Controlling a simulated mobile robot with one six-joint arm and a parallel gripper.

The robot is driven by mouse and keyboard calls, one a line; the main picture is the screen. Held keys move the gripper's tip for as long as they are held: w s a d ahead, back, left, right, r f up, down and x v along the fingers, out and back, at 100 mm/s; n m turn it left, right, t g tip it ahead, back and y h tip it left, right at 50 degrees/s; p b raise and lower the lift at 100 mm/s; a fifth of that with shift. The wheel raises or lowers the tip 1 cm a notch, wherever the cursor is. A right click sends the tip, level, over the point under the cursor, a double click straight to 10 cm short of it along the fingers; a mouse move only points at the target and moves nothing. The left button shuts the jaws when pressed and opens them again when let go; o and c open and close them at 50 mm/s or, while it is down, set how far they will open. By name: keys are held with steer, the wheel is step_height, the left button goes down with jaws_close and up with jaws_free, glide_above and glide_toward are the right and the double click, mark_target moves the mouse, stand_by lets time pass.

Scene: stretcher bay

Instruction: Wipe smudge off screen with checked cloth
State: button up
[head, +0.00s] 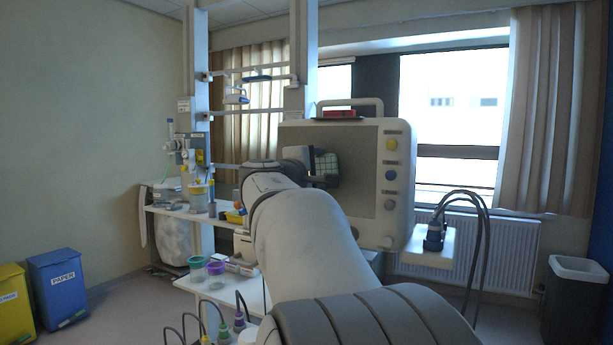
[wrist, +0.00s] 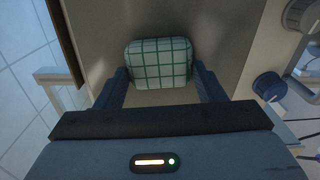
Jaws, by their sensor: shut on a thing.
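The monitor (head: 397,140) stands upright at the middle of the head view, with a grey screen (head: 358,165) and a column of knobs on its right side. My gripper (head: 325,168) is in front of the screen's left part. In the wrist view my gripper (wrist: 160,85) is shut on the checked cloth (wrist: 158,62), a pale green pad with dark grid lines. The cloth also shows in the head view (head: 326,165), partly hidden by my gripper. It lies over the grey screen (wrist: 215,50) in the wrist view; I cannot tell whether it touches. I cannot make out the smudge.
A blue knob (wrist: 268,87) is right of my gripper in the wrist view. Black cables (head: 483,225) loop at the monitor's right. Cups, including a purple one (head: 216,268), stand on a low shelf at left. A red item (head: 339,114) lies on top of the monitor.

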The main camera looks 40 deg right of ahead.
steer(key=shift+s+d+b, duration=0.3)
steer(key=shift+s, duration=0.35)
steer(key=shift+s+d+b, duration=0.25)
steer(key=shift+s, duration=0.35)
steer(key=shift+s+d+b, duration=0.3)
steer(key=shift+s, duration=0.35)
steer(key=shift+w, duration=0.1)
steer(key=w+a, duration=0.3)
steer(key=w, duration=0.4)
steer(key=shift+b, duration=0.3)
steer(key=shift+b+v, duration=1.05)
steer(key=shift+v, duration=1.9)
steer(key=shift+s, duration=0.1)
